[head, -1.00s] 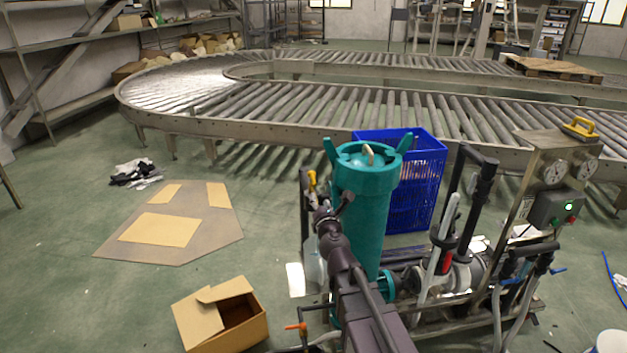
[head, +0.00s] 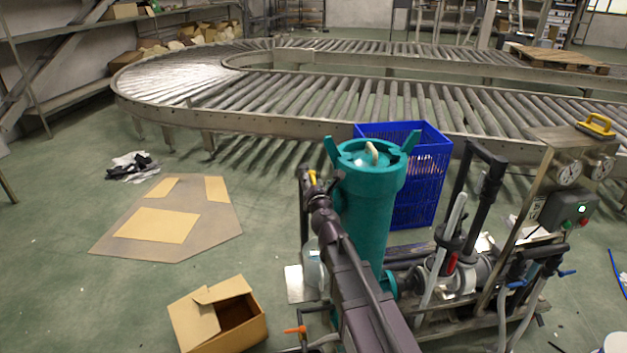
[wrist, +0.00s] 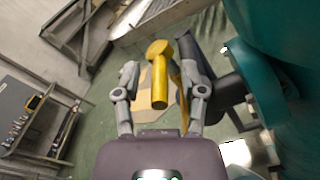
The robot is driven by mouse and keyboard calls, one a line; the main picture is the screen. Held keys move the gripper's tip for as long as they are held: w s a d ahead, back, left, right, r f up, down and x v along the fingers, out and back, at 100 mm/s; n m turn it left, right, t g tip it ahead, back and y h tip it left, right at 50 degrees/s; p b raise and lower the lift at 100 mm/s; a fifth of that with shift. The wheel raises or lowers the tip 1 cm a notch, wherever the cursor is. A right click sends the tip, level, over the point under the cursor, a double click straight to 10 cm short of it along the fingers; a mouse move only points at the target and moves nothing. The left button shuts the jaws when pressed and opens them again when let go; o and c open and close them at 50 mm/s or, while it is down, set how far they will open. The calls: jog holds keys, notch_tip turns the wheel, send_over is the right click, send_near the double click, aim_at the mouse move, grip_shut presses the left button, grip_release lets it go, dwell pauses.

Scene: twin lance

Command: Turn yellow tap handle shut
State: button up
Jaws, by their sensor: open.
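The yellow tap handle (wrist: 158,75) shows in the wrist view between the two fingers of my gripper (wrist: 158,95). The fingers are spread, with a gap on each side of the handle, and I see no clear contact. A second yellow part (wrist: 185,85) shows partly behind the right finger. In the head view a small bit of yellow (head: 312,177) shows at the top of the dark pipe beside the teal filter vessel (head: 368,205). My arm hides most of the tap and my gripper there.
The teal vessel stands close on the right in the wrist view. A blue crate (head: 425,190) and roller conveyor (head: 300,115) lie behind. An open cardboard box (head: 205,312) is on the floor at left. The pump skid with gauges (head: 568,173) is at right.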

grip_shut()
jog(key=shift+a+m+h, duration=0.2)
jog(key=shift+m+h, duration=0.1)
jog(key=shift+h, duration=0.3)
jog(key=w+a+m+g+h, duration=0.1)
jog(key=m+g+h, duration=0.3)
jog(key=m+h, duration=0.1)
jog(key=w+a+m+g+h, duration=0.1)
jog(key=m+g+h, duration=0.4)
jog(key=h, duration=0.3)
jog(key=w+a+m+g+h, duration=0.1)
jog(key=a+m+g+h, duration=0.1)
jog(key=m+g+h, duration=0.3)
jog(key=shift+w+m+h, duration=0.15)
jog(key=shift+m+h, duration=0.75)
jog(key=shift+m, duration=0.2)
